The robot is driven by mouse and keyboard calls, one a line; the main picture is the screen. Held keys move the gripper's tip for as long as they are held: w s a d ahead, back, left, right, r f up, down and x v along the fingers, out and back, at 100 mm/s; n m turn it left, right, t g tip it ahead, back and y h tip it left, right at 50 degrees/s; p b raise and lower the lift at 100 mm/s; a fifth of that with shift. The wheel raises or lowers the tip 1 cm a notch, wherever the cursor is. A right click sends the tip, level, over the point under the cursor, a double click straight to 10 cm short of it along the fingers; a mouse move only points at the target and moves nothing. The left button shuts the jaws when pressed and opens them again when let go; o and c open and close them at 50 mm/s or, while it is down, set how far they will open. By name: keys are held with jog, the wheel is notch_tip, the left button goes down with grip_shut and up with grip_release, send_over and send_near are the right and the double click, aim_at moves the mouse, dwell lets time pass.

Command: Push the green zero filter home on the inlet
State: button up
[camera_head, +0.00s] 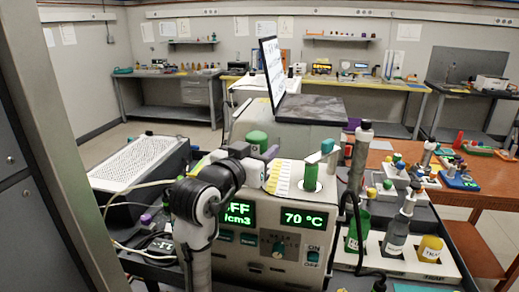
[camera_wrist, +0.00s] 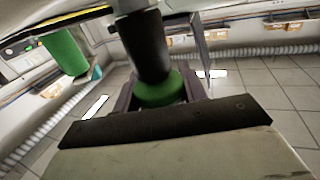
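The green zero filter (camera_head: 257,138) stands upright above the top of the grey instrument, just behind my wrist. The wrist view looks upside down; there the filter's green end (camera_wrist: 160,92) meets a dark cylinder (camera_wrist: 145,48). I cannot tell whether that cylinder is the inlet or part of the filter. My gripper (camera_wrist: 160,88) has a purple-grey finger against each side of the green part and appears shut on it. In the head view my gripper (camera_head: 268,153) is partly hidden by my wrist. The inlet joint is hidden, so its seating depth cannot be read.
A second green cylinder (camera_head: 311,178) with a teal part stands on the instrument (camera_head: 268,255), right of my gripper; it also shows in the wrist view (camera_wrist: 65,52). A laptop (camera_head: 272,68) stands behind. A bottle rack (camera_head: 410,262) and upright wand (camera_head: 360,150) are at right.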

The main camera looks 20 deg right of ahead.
jog(key=o, duration=0.5)
jog(key=shift+o, duration=0.2)
jog(key=shift+a, duration=0.1)
jog(key=b+v, duration=0.3)
jog(key=v, duration=1)
jog(key=shift+s+a, duration=0.25)
